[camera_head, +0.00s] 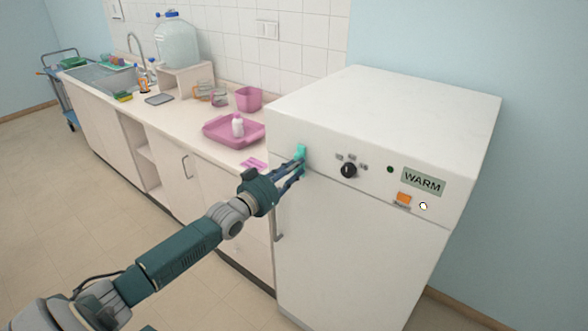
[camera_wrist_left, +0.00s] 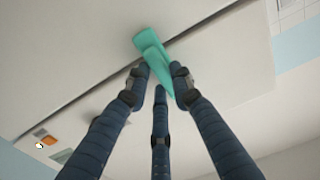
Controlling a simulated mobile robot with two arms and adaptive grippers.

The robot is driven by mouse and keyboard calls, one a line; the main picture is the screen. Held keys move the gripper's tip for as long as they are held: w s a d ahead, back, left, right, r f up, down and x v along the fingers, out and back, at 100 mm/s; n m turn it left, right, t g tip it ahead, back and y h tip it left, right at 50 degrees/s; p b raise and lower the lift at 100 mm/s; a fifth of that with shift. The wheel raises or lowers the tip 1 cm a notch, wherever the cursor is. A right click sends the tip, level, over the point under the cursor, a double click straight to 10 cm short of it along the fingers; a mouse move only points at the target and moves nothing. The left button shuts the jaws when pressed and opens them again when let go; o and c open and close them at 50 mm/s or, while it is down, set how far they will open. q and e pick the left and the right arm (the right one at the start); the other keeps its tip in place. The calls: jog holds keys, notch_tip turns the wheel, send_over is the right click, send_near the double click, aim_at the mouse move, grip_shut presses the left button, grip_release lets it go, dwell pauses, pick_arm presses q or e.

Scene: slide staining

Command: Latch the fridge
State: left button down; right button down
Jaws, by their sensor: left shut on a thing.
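The white fridge (camera_head: 345,235) stands at the right end of the counter, with a "WARM" label on its upper front panel. Its door appears closed, with a thin dark seam below the panel. A small teal latch (camera_head: 301,151) sits at the panel's left end, by the seam. My left gripper (camera_head: 298,167) is shut on it. In the left wrist view, the fingers of my left gripper (camera_wrist_left: 160,82) meet around the lower part of the teal latch (camera_wrist_left: 149,42), which spans the seam. The fingertips partly cover the latch. My right gripper is not in view.
The fridge panel has a black knob (camera_head: 348,170) and an orange switch (camera_head: 404,198). A grey door handle (camera_head: 277,225) is below my gripper. The floor in front is clear.

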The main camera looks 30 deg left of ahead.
pick_arm(q)
jog(key=shift+f, duration=0.1)
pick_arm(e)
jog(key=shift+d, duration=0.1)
pick_arm(q)
jog(key=c, duration=1.5)
grip_release()
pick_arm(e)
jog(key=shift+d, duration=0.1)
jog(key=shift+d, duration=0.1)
pick_arm(q)
jog(key=s, duration=0.8)
jog(key=s+a, duration=0.1)
jog(key=s, duration=0.3)
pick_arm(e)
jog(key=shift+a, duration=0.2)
